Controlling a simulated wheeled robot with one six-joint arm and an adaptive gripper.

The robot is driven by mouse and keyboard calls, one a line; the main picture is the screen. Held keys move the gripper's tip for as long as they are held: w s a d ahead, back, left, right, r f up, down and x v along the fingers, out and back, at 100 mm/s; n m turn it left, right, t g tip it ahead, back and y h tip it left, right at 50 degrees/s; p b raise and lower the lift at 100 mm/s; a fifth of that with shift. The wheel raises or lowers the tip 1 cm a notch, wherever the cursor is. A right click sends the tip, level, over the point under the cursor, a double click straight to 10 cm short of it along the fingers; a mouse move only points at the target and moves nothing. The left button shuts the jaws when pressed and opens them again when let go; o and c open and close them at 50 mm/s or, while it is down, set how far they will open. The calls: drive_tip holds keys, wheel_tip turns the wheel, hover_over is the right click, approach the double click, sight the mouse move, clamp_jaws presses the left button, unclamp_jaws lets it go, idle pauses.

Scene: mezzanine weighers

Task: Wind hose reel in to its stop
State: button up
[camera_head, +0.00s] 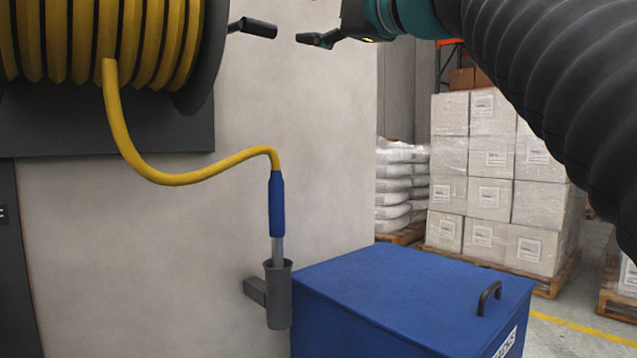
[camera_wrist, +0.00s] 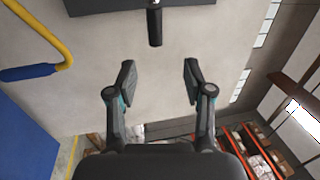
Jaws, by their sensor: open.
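The hose reel (camera_head: 208,58) is mounted on the wall at the upper left, wound with yellow hose (camera_head: 125,135). Its black crank handle (camera_head: 252,27) sticks out to the right from the reel. The hose hangs down to a blue nozzle (camera_head: 277,205) whose tip sits in a grey holder (camera_head: 278,295) on the wall. My gripper (camera_head: 312,40) is just right of the crank handle, apart from it. In the wrist view my gripper (camera_wrist: 157,82) is open and empty, with the handle (camera_wrist: 154,27) ahead, between the line of the two fingers. The reel is mostly cut off there.
A blue bin (camera_head: 400,290) with a dark handle stands below, right of the nozzle holder. Wrapped cartons (camera_head: 490,185) on a pallet and white sacks (camera_head: 395,190) stand behind. The wall (camera_head: 310,150) between the gripper and the bin is bare.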

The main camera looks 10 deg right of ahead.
wheel_tip(320, 180, down, 27)
drive_tip(key=s+d+n+g+h+p, duration=0.1)
drive_tip(key=d+n+g+h+p, duration=0.1)
drive_tip(key=n+g+h, duration=0.2)
drive_tip(key=shift+s+d+g+h, duration=0.2)
drive_tip(key=shift+g+h, duration=0.3)
drive_tip(key=shift+h, duration=0.5)
drive_tip(key=shift+f, duration=0.1)
drive_tip(key=shift+c, duration=0.3)
